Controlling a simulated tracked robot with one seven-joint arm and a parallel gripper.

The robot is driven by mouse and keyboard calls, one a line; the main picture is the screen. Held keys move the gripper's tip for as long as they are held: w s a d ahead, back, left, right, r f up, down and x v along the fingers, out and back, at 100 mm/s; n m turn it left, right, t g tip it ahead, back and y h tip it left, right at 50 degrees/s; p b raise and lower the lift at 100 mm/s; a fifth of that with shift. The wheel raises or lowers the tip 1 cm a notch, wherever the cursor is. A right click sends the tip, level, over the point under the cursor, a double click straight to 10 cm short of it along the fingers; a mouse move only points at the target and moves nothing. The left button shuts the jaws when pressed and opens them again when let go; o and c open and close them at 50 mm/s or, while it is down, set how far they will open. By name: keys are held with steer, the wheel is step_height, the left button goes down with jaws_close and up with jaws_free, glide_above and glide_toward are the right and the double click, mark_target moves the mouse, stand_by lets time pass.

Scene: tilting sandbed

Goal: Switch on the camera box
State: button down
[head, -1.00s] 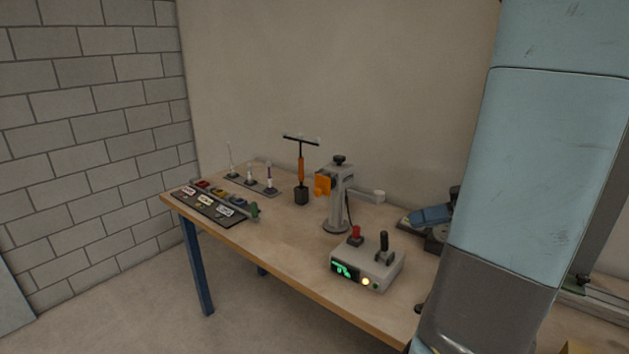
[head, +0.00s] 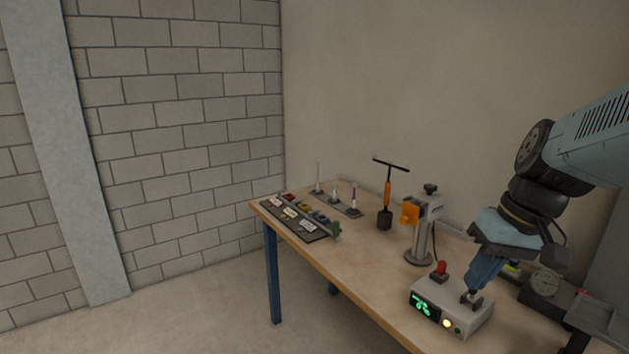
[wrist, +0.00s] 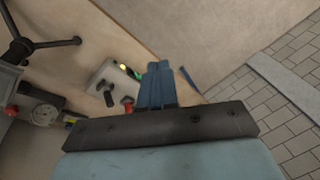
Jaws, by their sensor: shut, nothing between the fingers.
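The camera box, a grey box (head: 452,305), stands near the table's front edge. Its front has a lit green display (head: 424,307) and a glowing yellow lamp (head: 446,323). A red lever (head: 439,270) and a black lever (head: 473,300) are on top. In the wrist view the box (wrist: 103,76) lies left of my gripper, with the black lever (wrist: 109,97) and the red lever (wrist: 127,103). My gripper (head: 471,290) is shut and empty, pointing down. In the head view it overlaps the black lever; I cannot tell whether it touches anything.
A grey stand with an orange part (head: 410,212) rises behind the box. A shovel-like tool (head: 386,195) and a labelled dark panel (head: 295,219) are farther left. A gauge (head: 545,283) sits at right. The table middle (head: 345,250) is clear.

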step_height(320, 180, up, 6)
steer(key=a+t+h, duration=0.2)
steer(key=t, duration=0.2)
steer(key=shift+a+f+m+h, duration=0.2)
steer(key=shift+a+m+h, duration=0.15)
steer(key=shift+m+h, duration=0.05)
steer(key=shift+w, duration=0.15)
